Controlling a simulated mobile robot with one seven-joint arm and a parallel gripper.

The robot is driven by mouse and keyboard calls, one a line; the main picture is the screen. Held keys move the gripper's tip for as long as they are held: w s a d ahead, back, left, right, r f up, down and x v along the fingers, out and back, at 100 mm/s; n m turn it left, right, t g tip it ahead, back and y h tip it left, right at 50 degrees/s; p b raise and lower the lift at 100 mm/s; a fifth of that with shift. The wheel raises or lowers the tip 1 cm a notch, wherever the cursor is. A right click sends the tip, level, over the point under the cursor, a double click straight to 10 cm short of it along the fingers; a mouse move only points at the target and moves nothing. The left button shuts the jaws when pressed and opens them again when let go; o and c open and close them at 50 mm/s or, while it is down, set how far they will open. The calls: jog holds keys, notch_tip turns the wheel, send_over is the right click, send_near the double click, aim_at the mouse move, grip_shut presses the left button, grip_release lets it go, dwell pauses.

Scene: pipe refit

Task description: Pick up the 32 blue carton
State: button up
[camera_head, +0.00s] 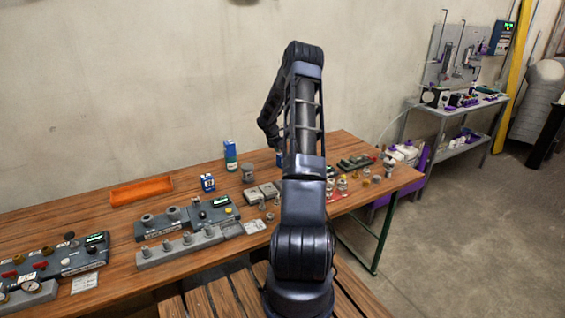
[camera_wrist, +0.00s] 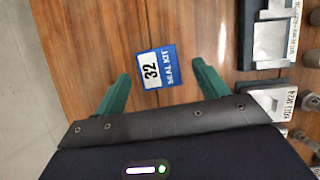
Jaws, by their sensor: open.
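The blue carton (camera_wrist: 170,78) has a white label reading 32 and lies between my fingers in the wrist view. My gripper (camera_wrist: 161,70) is open, with one green finger on either side of the carton and visible gaps to both. I cannot tell how far above the carton the fingertips are.
Another blue and white carton (camera_head: 208,183) stands further left on the wooden table (camera_head: 110,222). An orange tray (camera_head: 141,191) lies at the back left. Grey labelled blocks (camera_wrist: 275,42) line the wrist view's right.

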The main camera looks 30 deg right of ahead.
jog(key=shift+x, duration=2.6)
jog(key=shift+w, duration=0.1)
jog(key=c, duration=1.1)
